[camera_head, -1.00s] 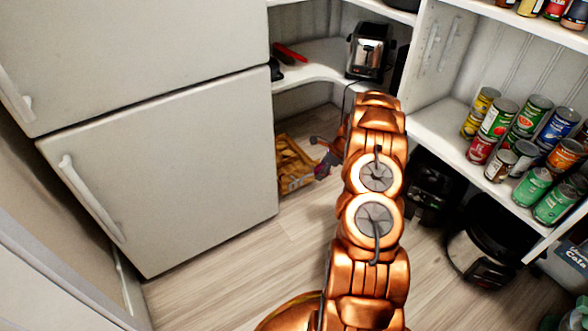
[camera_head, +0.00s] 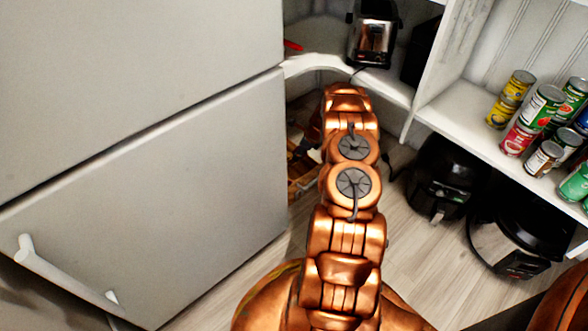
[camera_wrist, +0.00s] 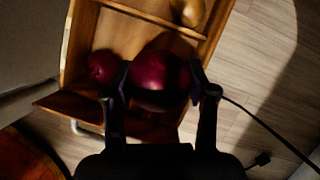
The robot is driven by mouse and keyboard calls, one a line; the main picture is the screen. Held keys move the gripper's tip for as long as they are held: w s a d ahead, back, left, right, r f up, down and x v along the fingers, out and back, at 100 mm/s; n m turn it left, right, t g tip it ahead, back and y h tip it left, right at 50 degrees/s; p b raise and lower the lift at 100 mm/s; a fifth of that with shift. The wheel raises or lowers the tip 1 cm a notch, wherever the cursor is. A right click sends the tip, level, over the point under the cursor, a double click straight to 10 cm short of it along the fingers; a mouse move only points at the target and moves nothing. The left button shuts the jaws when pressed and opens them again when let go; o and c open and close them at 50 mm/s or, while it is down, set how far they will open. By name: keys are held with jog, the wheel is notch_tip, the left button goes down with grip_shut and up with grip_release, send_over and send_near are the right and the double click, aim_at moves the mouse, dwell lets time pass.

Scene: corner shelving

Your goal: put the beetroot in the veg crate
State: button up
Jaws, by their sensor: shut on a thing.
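In the wrist view, my gripper (camera_wrist: 160,84) is shut on the beetroot (camera_wrist: 158,78), a round dark red-purple root between the two fingers. The wooden veg crate (camera_wrist: 79,38) lies below it, with a divider across it. The beetroot is over the crate's near compartment; its height above the crate floor is hard to judge. A smaller dark red round vegetable (camera_wrist: 102,66) lies in that compartment, left of the left finger. In the head view, the crate (camera_head: 299,187) shows partly on the floor behind my arm, which hides most of the gripper and the beetroot.
A pale tan vegetable (camera_wrist: 187,10) lies beyond the divider. The fridge (camera_head: 150,190) stands close on the left. A corner shelf (camera_head: 330,68) with a toaster (camera_head: 372,38) is above. Black appliances (camera_head: 440,178) and a cable (camera_wrist: 270,128) are on the floor to the right.

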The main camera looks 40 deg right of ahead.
notch_tip(320, 180, down, 5)
jog(key=shift+a+r+b, duration=0.15)
jog(key=shift+b, duration=0.55)
jog(key=shift+f, duration=0.65)
notch_tip(320, 180, down, 3)
jog(key=shift+s+f+b, duration=0.1)
jog(key=shift+b, duration=0.75)
jog(key=shift+f, duration=0.45)
jog(key=o, duration=1.1)
jog(key=shift+c, duration=0.2)
